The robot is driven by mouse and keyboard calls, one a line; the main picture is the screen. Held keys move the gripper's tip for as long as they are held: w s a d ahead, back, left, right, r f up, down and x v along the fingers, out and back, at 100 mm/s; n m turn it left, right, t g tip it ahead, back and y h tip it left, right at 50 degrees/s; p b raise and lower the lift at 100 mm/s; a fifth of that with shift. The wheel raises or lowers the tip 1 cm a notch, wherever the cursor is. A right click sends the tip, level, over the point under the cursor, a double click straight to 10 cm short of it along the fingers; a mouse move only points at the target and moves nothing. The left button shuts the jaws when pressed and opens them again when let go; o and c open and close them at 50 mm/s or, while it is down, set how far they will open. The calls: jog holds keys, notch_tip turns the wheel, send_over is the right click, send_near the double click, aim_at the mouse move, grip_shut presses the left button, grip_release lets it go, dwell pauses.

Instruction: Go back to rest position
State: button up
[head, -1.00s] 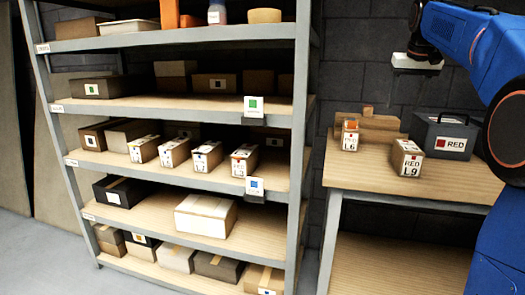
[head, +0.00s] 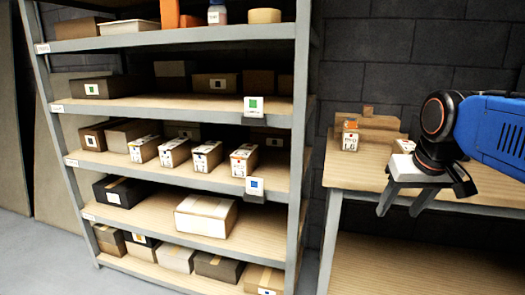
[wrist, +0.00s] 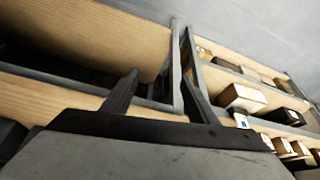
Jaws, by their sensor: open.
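My gripper (head: 403,208) is at the right of the head view, in front of the wooden workbench (head: 350,175). Its two fingers point down and stand apart, with nothing between them. In the wrist view the fingers of my gripper (wrist: 160,92) are also spread and empty, with bench boards and the shelf beyond. My blue arm comes in from the right edge and covers the right part of the bench.
A metal shelf (head: 298,130) with several boxes fills the left and middle. A white box (head: 206,214) lies on a lower shelf. A small box with an orange top (head: 350,136) stands on the bench. Open floor (head: 40,255) shows at lower left.

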jog(key=s+a+f, duration=0.2)
jog(key=s+f, duration=1.1)
jog(key=f, duration=0.2)
jog(key=shift+a+f+n, duration=0.2)
jog(key=shift+a+n, duration=0.1)
jog(key=shift+n, duration=0.1)
jog(key=shift+s, duration=0.1)
